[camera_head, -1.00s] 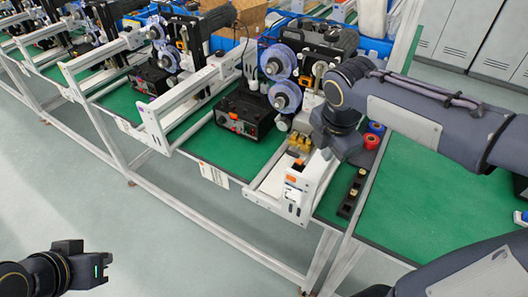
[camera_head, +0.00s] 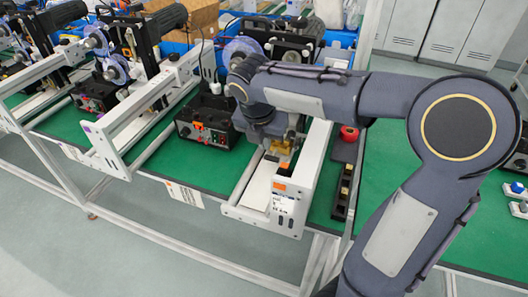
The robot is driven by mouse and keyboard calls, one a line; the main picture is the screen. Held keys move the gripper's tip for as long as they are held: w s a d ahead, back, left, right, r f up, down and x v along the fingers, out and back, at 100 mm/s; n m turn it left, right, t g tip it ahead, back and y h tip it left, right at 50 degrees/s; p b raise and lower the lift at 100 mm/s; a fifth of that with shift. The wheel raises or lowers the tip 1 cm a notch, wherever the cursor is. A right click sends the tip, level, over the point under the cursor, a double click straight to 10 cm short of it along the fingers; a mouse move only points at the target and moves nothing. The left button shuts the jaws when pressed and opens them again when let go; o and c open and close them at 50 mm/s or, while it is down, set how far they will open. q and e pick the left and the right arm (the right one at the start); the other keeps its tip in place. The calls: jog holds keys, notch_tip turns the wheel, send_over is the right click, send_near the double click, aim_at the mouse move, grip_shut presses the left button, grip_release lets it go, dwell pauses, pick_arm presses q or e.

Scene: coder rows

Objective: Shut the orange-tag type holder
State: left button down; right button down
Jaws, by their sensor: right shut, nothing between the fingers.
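The orange tag (camera_head: 279,187) is on the front of a white coder frame (camera_head: 310,165) at the table's front edge. A brass-coloured block (camera_head: 281,147), which looks like part of the type holder, shows behind the tag, inside the frame. My right gripper (camera_head: 272,130) is shut and empty, close above and behind the brass block. My own wrist and forearm hide much of the holder, so I cannot tell whether the fingers touch it or how far it stands open. My left gripper is out of view.
A black control box (camera_head: 207,122) stands left of the frame. A dark strip with small blocks (camera_head: 343,190) and a red roll (camera_head: 348,133) lie to its right. More white coder frames (camera_head: 125,130) stand to the left.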

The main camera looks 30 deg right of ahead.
aim_at(274, 147)
jog(key=x, duration=0.9)
jog(key=shift+b, duration=0.35)
jog(key=shift+d, duration=0.1)
jog(key=shift+w+d+r, duration=0.1)
jog(key=shift+w+d, duration=0.05)
jog(key=shift+d, duration=0.05)
jog(key=w+d+p, duration=0.2)
jog(key=shift+w+d, duration=0.2)
jog(key=shift+d, duration=0.3)
